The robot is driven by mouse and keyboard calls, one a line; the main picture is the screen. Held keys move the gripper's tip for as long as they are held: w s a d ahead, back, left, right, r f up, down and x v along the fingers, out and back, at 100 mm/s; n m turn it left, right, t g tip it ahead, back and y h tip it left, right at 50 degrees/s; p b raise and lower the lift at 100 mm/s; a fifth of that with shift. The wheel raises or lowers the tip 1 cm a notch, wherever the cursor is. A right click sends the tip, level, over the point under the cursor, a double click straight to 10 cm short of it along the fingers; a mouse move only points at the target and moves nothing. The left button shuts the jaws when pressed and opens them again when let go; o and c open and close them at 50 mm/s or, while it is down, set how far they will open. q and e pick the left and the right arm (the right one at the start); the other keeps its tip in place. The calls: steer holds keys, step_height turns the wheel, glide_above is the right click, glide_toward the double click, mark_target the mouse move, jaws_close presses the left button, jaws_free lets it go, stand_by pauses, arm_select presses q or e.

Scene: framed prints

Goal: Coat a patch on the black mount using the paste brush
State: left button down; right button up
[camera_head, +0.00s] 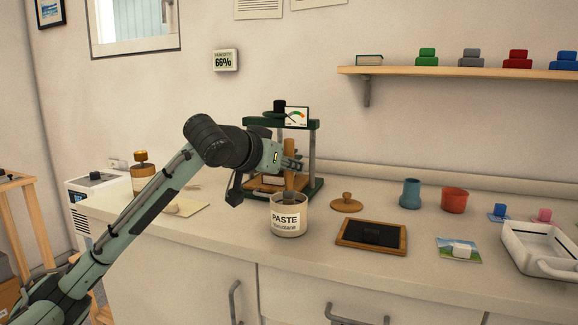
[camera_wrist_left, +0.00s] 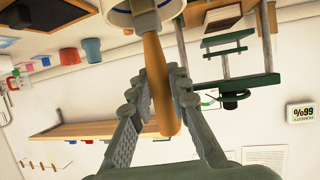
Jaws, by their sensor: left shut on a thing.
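The paste brush shows as a wooden handle (camera_head: 289,178) standing nearly upright out of the cream pot labelled PASTE (camera_head: 290,221). Its lower end is hidden inside the pot. My left gripper (camera_head: 290,163) is shut on the handle above the rim. In the left wrist view the fingers (camera_wrist_left: 158,85) sit on both sides of the handle (camera_wrist_left: 156,65), with the pot (camera_wrist_left: 148,14) at the top. The black mount (camera_head: 376,234) lies flat on a brown wooden board (camera_head: 344,240), right of the pot and apart from it. My right gripper is not in view.
A green press (camera_head: 312,155) stands behind the pot. A round wooden lid (camera_head: 347,204), a blue cup (camera_head: 410,193) and a red cup (camera_head: 454,200) stand behind the board. A small picture card (camera_head: 444,255) and a white tray (camera_head: 540,243) lie to the right.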

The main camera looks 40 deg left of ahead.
mark_target(286, 142)
arm_select(q)
steer(key=shift+f, duration=0.5)
stand_by(0.7)
step_height(286, 142, up, 5)
steer(key=p, duration=0.5)
steer(key=shift+r, duration=0.15)
steer(key=shift+r+b, duration=0.15)
steer(key=shift+b, duration=0.2)
steer(key=shift+r, duration=0.75)
